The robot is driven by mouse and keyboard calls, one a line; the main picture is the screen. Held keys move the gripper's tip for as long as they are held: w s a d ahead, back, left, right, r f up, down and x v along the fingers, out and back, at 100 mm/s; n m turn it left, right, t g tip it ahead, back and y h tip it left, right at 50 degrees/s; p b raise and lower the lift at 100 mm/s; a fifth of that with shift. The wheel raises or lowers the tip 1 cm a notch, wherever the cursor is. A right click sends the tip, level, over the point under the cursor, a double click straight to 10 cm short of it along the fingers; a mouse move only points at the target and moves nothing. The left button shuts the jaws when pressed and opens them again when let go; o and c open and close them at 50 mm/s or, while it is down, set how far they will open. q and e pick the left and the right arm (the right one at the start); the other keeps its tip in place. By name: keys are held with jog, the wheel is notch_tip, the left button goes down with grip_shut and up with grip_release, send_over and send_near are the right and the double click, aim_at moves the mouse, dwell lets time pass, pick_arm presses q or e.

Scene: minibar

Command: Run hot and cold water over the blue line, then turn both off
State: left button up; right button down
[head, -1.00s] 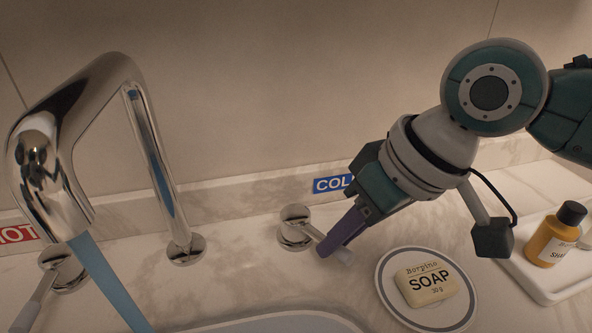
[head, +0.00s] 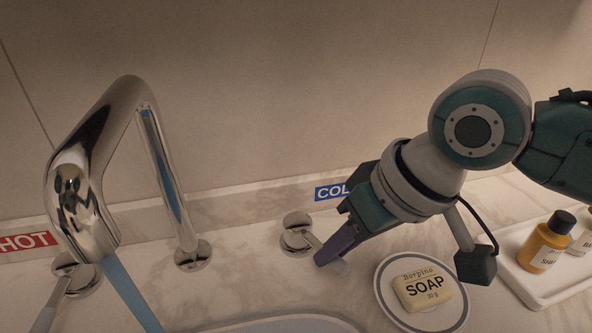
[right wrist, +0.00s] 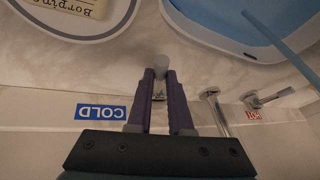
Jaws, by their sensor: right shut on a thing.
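The chrome spout (head: 82,195) stands at the left, with a blue stream of water (head: 130,295) falling from it. The stream also shows over the basin in the right wrist view (right wrist: 272,36). My right gripper (head: 325,258) is shut on the lever of the cold tap (head: 297,232), below the blue COLD label (head: 328,192). In the right wrist view the lever's end (right wrist: 162,60) sticks out between the fingertips. The hot tap (head: 75,275) is beside the red HOT label (head: 25,242), with no gripper at it. I cannot make out a fill line. My left gripper is out of view.
A soap bar (head: 424,290) lies on a round dish (head: 384,303) close to my right gripper. A white tray (head: 540,297) with small bottles (head: 546,243) stands at the right. The basin rim (head: 280,324) is at the bottom. The wall is close behind.

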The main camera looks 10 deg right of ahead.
jog(key=m+p, duration=0.1)
jog(key=a+m+p, duration=0.1)
jog(key=p, duration=0.1)
jog(key=a+r+h+p, duration=0.1)
jog(key=shift+s+m+t+p, duration=0.4)
jog(key=shift+a+f+m+p, duration=0.35)
jog(key=shift+m+p, duration=0.05)
jog(key=shift+m, duration=0.2)
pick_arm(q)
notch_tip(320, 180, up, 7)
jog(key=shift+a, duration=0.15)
pick_arm(e)
jog(key=shift+w+f, duration=0.1)
jog(key=c, duration=0.8)
grip_release()
jog(key=shift+c, duration=0.2)
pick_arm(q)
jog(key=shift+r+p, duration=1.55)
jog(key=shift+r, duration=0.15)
pick_arm(e)
jog(key=v, duration=1)
jog(key=shift+a, duration=0.2)
